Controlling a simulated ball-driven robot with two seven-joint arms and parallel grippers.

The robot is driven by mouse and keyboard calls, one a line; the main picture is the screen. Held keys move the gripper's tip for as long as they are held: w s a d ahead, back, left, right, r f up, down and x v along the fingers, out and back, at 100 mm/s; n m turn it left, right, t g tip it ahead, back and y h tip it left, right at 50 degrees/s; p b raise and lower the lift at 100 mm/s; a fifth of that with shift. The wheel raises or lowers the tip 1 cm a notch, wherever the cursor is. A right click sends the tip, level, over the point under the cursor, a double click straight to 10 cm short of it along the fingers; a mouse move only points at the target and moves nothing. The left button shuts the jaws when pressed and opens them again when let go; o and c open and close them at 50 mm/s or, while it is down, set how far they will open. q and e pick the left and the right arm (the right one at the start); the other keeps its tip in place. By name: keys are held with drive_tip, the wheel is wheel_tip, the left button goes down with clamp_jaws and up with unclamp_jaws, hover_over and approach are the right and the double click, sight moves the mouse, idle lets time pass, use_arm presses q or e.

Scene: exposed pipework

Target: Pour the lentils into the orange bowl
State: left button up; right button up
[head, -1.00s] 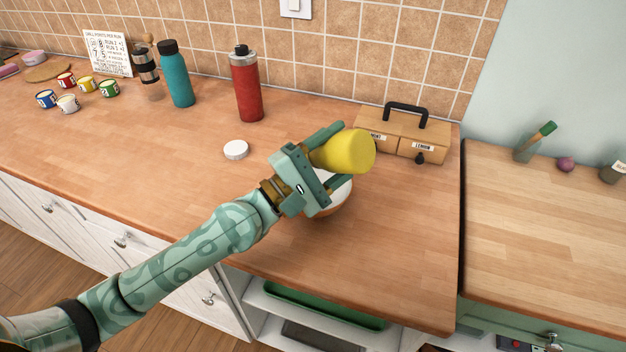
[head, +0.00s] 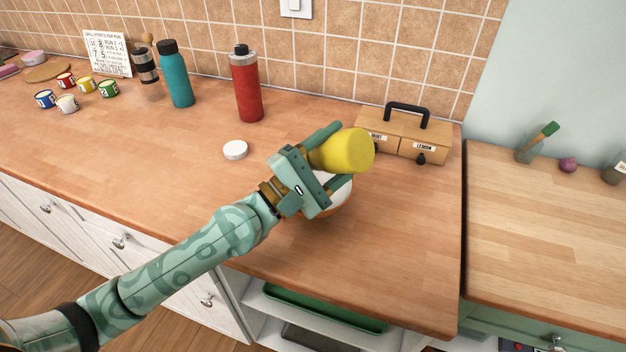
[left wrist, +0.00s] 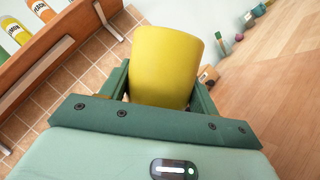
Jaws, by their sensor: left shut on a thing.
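My left gripper (head: 328,160) is shut on a yellow container (head: 348,151), held tilted well over on its side above the counter. The container also fills the middle of the left wrist view (left wrist: 163,65), between the two fingers. Its mouth and any lentils are hidden in both views. The orange bowl (head: 337,211), white inside, stands on the counter below the container. My gripper and the container hide much of it, so its contents cannot be made out. My right gripper is not in view.
A white lid (head: 235,150) lies left of the gripper. A wooden tea box (head: 402,147) with a black handle stands close behind the container. A red bottle (head: 246,88) and a teal bottle (head: 177,75) stand near the tiled wall. The counter's front right is clear.

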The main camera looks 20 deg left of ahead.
use_arm(q)
drive_tip(key=shift+w+a+r+n+t, duration=0.1)
drive_tip(key=shift+a+n+t, duration=0.2)
drive_tip(key=shift+n, duration=0.3)
idle(1.1)
